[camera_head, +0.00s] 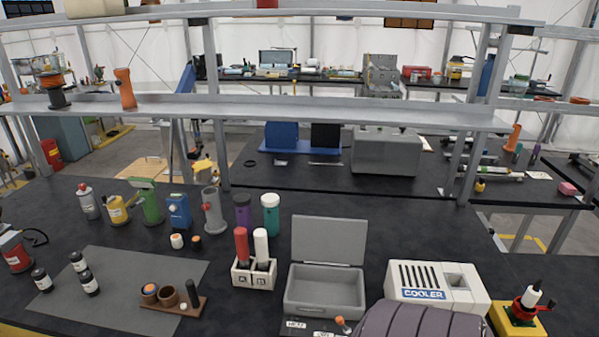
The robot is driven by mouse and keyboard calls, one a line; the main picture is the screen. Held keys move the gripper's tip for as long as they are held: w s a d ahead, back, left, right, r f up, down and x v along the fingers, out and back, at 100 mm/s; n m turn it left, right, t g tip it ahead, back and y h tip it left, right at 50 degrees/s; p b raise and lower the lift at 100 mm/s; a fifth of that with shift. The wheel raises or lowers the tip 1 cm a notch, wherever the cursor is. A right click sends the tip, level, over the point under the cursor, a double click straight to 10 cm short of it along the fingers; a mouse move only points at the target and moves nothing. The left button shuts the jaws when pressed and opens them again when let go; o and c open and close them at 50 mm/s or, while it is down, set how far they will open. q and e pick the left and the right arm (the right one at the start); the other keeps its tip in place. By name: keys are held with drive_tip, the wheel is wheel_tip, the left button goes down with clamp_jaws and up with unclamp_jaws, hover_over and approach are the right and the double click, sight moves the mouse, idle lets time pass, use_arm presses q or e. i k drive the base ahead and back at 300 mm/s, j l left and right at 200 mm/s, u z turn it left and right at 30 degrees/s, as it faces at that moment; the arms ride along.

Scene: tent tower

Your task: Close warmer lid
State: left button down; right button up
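The warmer (325,290) is a grey box on the black bench, right of the picture's middle. Its lid (329,240) stands open, raised nearly upright at the back edge. The inside of the box looks empty from here. A small label at its front left corner is too small to read surely. Neither of my grippers shows in the view. A dark grey ribbed, rounded shape at the bottom edge covers the bench just right of the warmer's front; I cannot tell surely what it is.
A white two-slot holder (254,276) with a red and a white tube stands close left of the warmer. A white cooler (436,284) stands close right. A small orange-topped item (342,325) is in front. A shelf spans above.

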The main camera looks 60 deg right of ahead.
sight(317, 241)
drive_tip(key=k+z, duration=0.1)
drive_tip(key=z, duration=0.3)
drive_tip(key=l+z, duration=0.15)
drive_tip(key=z, duration=0.3)
drive_tip(key=k+l+z, duration=0.1)
drive_tip(key=z, duration=0.3)
drive_tip(key=l+z, duration=0.15)
drive_tip(key=z, duration=0.3)
